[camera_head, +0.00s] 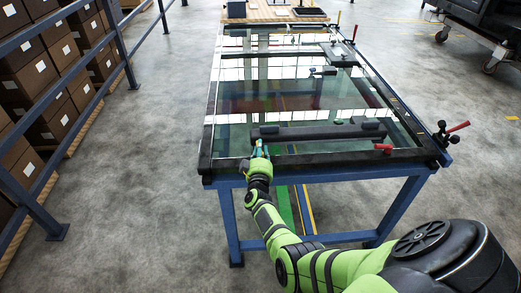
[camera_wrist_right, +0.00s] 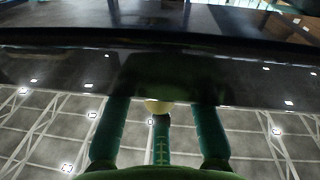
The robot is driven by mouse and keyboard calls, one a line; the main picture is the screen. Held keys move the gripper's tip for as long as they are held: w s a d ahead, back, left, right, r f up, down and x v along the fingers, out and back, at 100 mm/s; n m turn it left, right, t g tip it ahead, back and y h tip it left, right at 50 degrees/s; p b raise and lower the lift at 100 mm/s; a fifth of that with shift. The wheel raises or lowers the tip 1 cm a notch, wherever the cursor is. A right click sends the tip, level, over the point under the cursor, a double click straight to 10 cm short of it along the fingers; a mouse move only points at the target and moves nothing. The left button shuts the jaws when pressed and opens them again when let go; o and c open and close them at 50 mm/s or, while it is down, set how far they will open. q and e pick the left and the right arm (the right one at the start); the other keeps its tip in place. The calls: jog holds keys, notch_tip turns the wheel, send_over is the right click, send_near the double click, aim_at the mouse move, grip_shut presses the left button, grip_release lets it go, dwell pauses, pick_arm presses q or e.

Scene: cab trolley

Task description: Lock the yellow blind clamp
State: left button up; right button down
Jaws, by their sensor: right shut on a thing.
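My right gripper (camera_head: 259,149) is at the near left part of the glass-topped table, by the left end of a dark bar. In the right wrist view its teal fingers (camera_wrist_right: 160,125) stand on both sides of a small, rounded, pale yellow piece (camera_wrist_right: 157,106), and they are shut on it. This piece looks like the end of the yellow blind clamp; the rest is hidden behind the fingers and dark frame. In the head view the gripper covers it, so I cannot tell the clamp's position. My left gripper is not in view.
The glass panel (camera_head: 270,97) lies in a dark frame on a blue table (camera_head: 228,220). The dark bar (camera_head: 305,133) crosses its near part. Red handles (camera_head: 384,148) (camera_head: 459,127) are at the near right. Boxes (camera_head: 30,75) stand behind a rail at left.

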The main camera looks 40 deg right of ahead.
jog(key=c, duration=1.2)
grip_release()
jog(key=shift+a, duration=0.25)
jog(key=shift+d, duration=0.1)
jog(key=v, duration=0.7)
jog(key=shift+s+a, duration=0.15)
jog(key=shift+a, duration=0.1)
jog(key=s+a+f+n+g+y, duration=0.1)
jog(key=s+a+f+y, duration=0.3)
jog(key=f, duration=0.4)
jog(key=s+a+f+n+g+y, duration=0.1)
jog(key=s+a+f+y, duration=0.1)
jog(key=s+a+f, duration=0.45)
jog(key=s+a+f+n+g+y, duration=0.2)
jog(key=s+a+f+y, duration=0.1)
jog(key=f, duration=0.7)
jog(key=s+f+g, duration=0.3)
jog(key=s+f, duration=0.2)
jog(key=s, duration=0.6)
jog(key=s+f+g+y, duration=0.1)
jog(key=s+f+g, duration=0.2)
jog(key=s, duration=0.9)
jog(key=s+a+f+g, duration=0.1)
jog(key=s+f+g, duration=0.2)
jog(key=s, duration=0.9)
notch_tip(320, 180, down, 4)
jog(key=shift+s+r+m+y, duration=0.1)
jog(key=shift+s+m+y, duration=0.05)
jog(key=shift+m+y, duration=0.25)
